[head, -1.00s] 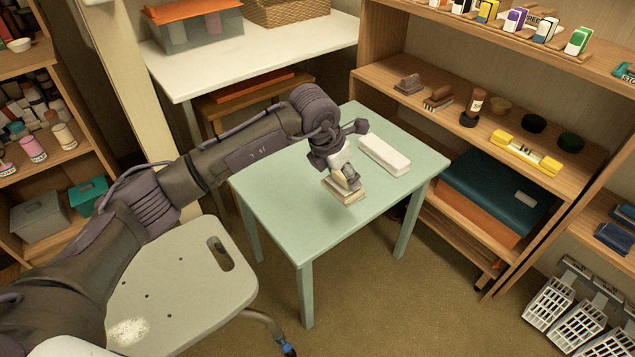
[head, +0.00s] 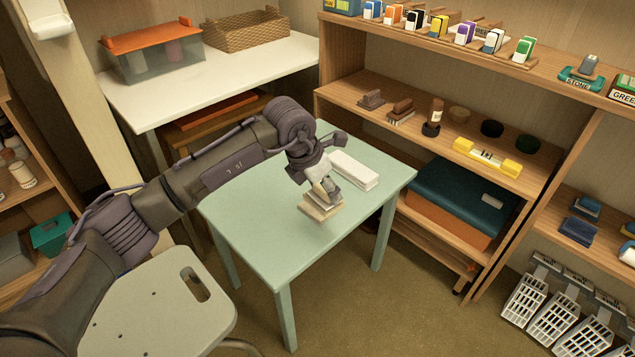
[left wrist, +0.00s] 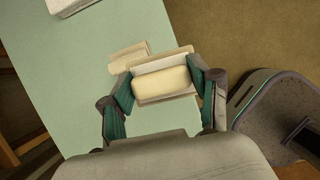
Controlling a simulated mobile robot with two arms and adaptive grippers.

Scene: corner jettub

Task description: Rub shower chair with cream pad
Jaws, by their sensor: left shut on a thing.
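The cream pad (head: 321,207) is held in my left gripper (head: 325,190) over the right part of the pale green table (head: 262,228). In the left wrist view the cream pad (left wrist: 162,85) lies between the two fingers of my left gripper (left wrist: 163,90), which is shut on it. A paler flat piece (left wrist: 127,56) shows just behind the pad; I cannot tell whether it touches it. The shower chair (head: 150,300), a grey seat with small holes and a handle slot, is at the lower left, partly behind my left arm and cut off by the frame. My right gripper is not in view.
A white block (head: 354,170) lies on the table behind the pad. A white bench (head: 225,75) with a basket is behind. Open floor lies in front of the table.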

